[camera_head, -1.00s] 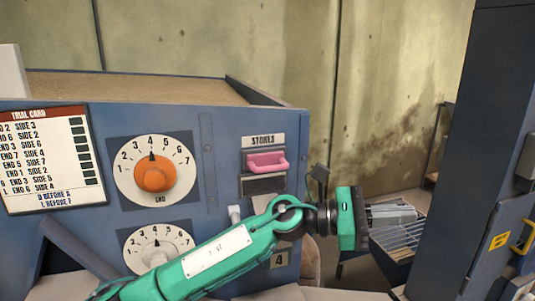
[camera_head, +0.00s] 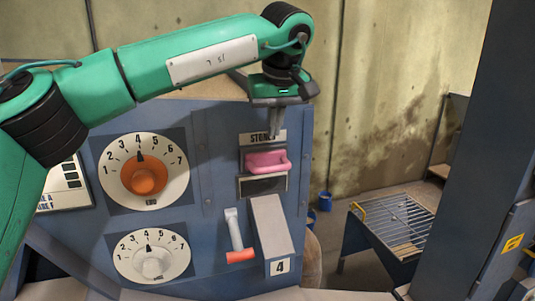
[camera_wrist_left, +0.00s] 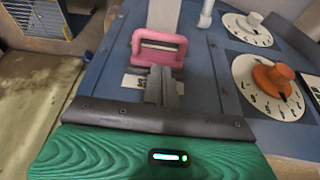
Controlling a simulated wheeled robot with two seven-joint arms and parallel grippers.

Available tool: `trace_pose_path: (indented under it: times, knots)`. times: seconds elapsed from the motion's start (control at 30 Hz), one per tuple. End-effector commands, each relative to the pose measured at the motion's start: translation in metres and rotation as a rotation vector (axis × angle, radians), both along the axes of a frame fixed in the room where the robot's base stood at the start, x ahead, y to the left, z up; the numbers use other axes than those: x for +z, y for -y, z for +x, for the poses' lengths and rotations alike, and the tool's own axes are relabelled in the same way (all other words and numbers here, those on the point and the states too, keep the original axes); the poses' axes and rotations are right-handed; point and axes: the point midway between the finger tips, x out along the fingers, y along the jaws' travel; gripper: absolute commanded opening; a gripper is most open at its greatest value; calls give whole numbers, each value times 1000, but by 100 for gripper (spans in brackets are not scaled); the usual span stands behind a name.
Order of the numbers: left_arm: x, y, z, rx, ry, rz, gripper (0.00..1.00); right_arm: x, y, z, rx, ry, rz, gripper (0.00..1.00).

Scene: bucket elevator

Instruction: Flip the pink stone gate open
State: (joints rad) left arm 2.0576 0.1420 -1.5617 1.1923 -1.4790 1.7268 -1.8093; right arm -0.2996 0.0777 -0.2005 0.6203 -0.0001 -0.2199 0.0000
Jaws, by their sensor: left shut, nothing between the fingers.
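The pink stone gate (camera_head: 266,161) is a handle-like flap on the blue panel, under the "STONES" label (camera_head: 258,138) and above a dark slot (camera_head: 263,184). My left gripper (camera_head: 274,132) points down in front of the label, just above the pink gate. Its fingers are shut with nothing between them. In the left wrist view the shut fingertips (camera_wrist_left: 161,84) are close to the bar of the pink gate (camera_wrist_left: 159,47); I cannot tell whether they touch. The fingers partly cover the label. My right gripper is not in view.
Left of the gate are an orange-knobbed dial (camera_head: 145,177) and a white-knobbed dial (camera_head: 152,262). Below are an orange-tipped lever (camera_head: 238,245) and a grey chute (camera_head: 270,227) marked 4. A wire-topped stand (camera_head: 395,225) and a dark column (camera_head: 478,130) stand to the right.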

Motion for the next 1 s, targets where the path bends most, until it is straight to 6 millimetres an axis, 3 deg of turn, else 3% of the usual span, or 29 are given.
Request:
trace_pose_path:
  times: [0.47,1.0]
  knots:
    - [3,-6,2,7,6,21,0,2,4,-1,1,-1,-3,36]
    - [-74,-14,29,6,4,20,0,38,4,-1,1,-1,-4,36]
